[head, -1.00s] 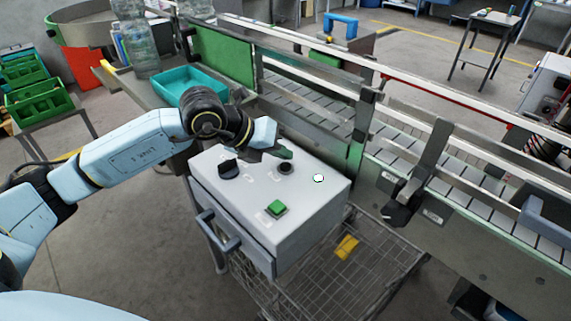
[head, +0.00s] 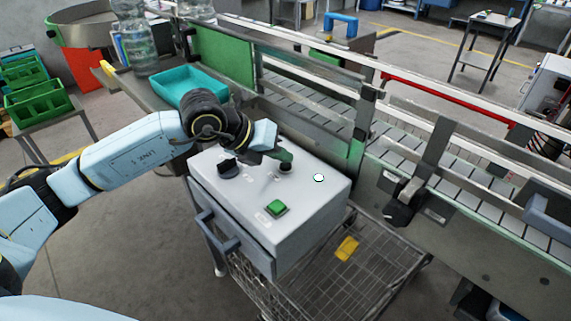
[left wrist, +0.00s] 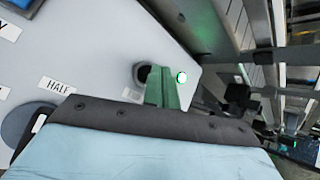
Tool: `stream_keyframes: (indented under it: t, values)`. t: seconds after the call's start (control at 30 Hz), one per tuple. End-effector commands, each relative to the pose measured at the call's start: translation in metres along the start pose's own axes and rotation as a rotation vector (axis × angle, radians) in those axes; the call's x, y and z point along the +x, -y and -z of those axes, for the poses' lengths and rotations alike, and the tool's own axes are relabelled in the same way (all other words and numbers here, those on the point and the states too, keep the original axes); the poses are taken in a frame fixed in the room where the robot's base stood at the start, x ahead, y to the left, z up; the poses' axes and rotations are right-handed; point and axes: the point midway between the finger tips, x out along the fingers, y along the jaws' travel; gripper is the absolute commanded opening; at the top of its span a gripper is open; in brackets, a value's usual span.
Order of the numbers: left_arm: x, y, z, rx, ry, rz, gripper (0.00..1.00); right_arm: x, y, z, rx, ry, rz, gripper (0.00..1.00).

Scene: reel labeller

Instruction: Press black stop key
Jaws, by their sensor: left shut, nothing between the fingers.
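The black stop key (head: 285,169) is a small round button on the top of the grey control box (head: 312,208). My left gripper (head: 285,157) is shut and empty, with its green fingertips right at the black key from above. In the left wrist view the green fingertips (left wrist: 164,80) partly cover the black key (left wrist: 142,73); I cannot tell if they touch it. A green square key (head: 277,208) sits nearer the front of the box, and a black rotary knob (head: 228,168) sits to the left. The right gripper is not in view.
A white round lamp (head: 318,178) is right of the black key. The conveyor (head: 400,148) runs behind the box. A teal tray (head: 190,86) stands behind my left arm. A wire cart (head: 375,268) with a yellow item (head: 347,248) is under the box.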

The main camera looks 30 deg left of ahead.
Motion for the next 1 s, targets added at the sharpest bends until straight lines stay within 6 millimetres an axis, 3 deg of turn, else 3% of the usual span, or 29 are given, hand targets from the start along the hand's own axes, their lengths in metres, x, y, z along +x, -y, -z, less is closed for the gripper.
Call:
stream_keyframes:
  t: [1.0]
  values:
    - [0.0066, -0.0048, 0.0052, -0.001, -0.002, -0.001, 0.0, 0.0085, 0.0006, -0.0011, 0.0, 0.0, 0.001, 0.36]
